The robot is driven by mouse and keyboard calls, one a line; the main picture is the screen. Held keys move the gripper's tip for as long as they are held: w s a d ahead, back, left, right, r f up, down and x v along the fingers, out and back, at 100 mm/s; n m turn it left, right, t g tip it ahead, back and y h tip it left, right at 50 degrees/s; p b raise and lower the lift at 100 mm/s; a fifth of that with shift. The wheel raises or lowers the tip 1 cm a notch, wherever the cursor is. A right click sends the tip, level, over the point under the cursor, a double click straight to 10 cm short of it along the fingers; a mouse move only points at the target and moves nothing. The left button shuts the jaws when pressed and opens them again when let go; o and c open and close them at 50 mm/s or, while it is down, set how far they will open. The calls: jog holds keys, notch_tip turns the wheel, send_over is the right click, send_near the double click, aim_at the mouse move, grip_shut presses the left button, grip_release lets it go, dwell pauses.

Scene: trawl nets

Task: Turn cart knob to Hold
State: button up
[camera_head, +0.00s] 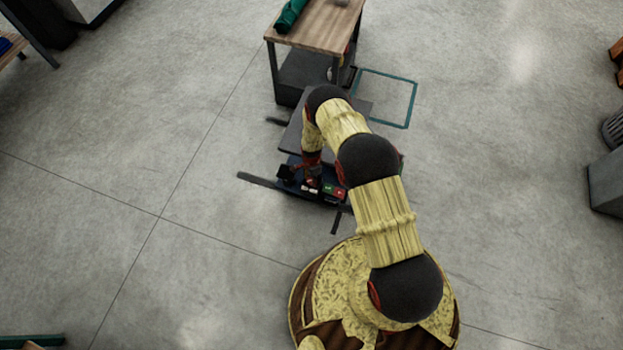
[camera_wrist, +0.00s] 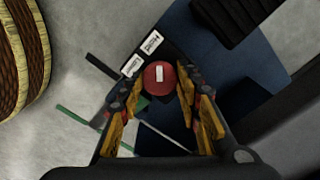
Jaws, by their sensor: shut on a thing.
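The cart (camera_head: 292,134) is a low dark unit in the middle of the head view, with a dark blue panel at its near end. In the wrist view a round red knob (camera_wrist: 159,84) with a white pointer mark sits on the dark blue panel (camera_wrist: 205,50). My gripper (camera_wrist: 160,95) is shut on the knob, with a yellow finger at each side. In the head view my gripper (camera_head: 313,183) is over the panel, and my arm hides part of the cart.
A wooden-topped table (camera_head: 325,28) with a green roll (camera_head: 291,15) stands beyond the cart. A green outline (camera_head: 411,105) marks the floor to its right. A grey box (camera_head: 606,185) is at the right edge.

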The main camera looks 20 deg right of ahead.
dwell(0.3)
jog(key=o, duration=1.2)
jog(key=shift+c, duration=0.2)
notch_tip(320, 180, up, 12)
dwell(0.4)
